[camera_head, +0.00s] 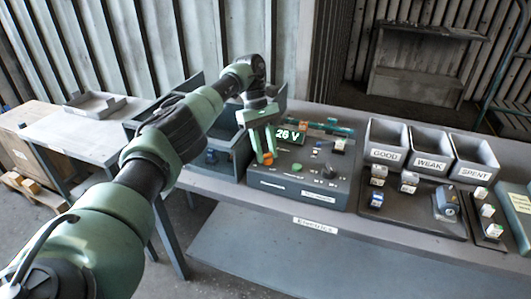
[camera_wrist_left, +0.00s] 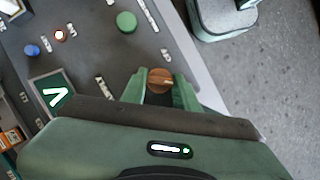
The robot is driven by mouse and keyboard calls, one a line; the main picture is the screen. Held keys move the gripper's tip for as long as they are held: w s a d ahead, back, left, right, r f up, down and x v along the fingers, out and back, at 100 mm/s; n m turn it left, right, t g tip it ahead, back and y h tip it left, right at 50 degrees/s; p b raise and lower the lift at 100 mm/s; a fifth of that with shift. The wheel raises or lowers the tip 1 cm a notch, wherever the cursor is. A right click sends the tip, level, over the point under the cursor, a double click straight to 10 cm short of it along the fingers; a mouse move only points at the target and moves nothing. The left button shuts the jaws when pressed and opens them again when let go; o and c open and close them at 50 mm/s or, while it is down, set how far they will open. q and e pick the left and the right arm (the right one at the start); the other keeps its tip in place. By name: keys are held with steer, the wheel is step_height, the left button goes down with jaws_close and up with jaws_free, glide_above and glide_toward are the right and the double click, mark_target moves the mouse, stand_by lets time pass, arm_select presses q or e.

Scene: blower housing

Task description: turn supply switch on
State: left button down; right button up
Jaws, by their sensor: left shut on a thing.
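The supply unit (camera_head: 300,181) is a dark grey box with a sloped panel on the bench. Its display (camera_head: 291,135) reads 26 V in the head view. The supply switch appears to be the orange-brown round knob (camera_wrist_left: 160,80) at the panel's edge in the left wrist view. It also shows as a small orange spot (camera_head: 270,155) in the head view. My left gripper (camera_head: 263,158) reaches down over the panel's left side. In the left wrist view its green fingers (camera_wrist_left: 159,91) are shut on the knob, one on each side. My right gripper is not in view.
A green button (camera_wrist_left: 126,22) and a blue knob (camera_wrist_left: 32,50) are on the same panel. Bins labelled GOOD (camera_head: 384,155), WEAK (camera_head: 429,163) and SPENT (camera_head: 475,174) stand to the right. A tray (camera_head: 410,219) holding small blocks lies before them.

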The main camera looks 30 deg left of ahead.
arm_select(q)
steer(key=shift+m, duration=0.7)
steer(key=c, duration=1.1)
jaws_free()
steer(key=shift+r, duration=0.1)
